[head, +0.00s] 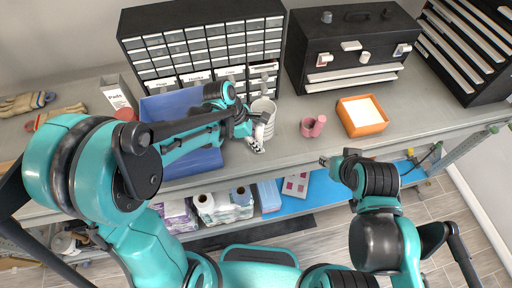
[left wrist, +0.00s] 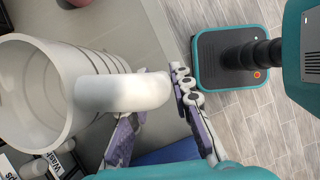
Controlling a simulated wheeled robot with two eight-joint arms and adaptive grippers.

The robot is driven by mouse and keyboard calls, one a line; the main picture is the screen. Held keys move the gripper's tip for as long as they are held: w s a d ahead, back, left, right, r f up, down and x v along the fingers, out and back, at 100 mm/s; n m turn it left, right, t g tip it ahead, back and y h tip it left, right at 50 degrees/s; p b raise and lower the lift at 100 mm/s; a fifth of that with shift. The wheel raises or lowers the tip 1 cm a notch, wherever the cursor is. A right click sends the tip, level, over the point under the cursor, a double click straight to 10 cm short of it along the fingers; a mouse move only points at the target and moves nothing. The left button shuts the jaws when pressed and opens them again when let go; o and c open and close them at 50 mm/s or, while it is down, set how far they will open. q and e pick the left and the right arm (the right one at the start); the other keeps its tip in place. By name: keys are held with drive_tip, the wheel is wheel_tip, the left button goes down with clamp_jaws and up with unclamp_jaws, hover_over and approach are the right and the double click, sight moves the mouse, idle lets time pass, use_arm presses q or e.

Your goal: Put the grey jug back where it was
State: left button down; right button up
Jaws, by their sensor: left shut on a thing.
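The grey jug (head: 262,108) is pale, ribbed and open-topped, in front of the small-drawer cabinet in the head view. It fills the left of the left wrist view (left wrist: 40,95), with its thick handle (left wrist: 120,92) pointing right. My left gripper (head: 257,138) is shut on that handle, its purple-backed fingers (left wrist: 160,90) on either side of it. I cannot tell whether the jug's base touches the bench. My right arm is folded at the right in the head view, and its gripper's jaws cannot be made out.
A blue bin (head: 180,105) is left of the jug on the grey bench (head: 290,150). A pink cup (head: 312,127) and an orange tray (head: 380,124) are to the right. The drawer cabinet (head: 200,48) and a black toolbox (head: 350,45) stand behind. Bare bench lies between jug and cup.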

use_arm(q)
drive_tip(key=shift+w+a+f, duration=0.15)
drive_tip(key=shift+a+f, duration=0.3)
wheel_tip(320, 180, down, 4)
drive_tip(key=shift+w+r+b, duration=0.1)
drive_tip(key=shift+b, duration=0.25)
drive_tip(key=shift+r, duration=0.1)
drive_tip(key=shift+f, duration=0.25)
drive_tip(key=c, duration=1.3)
unclamp_jaws()
drive_tip(key=shift+r, duration=0.1)
drive_tip(key=shift+c, duration=0.2)
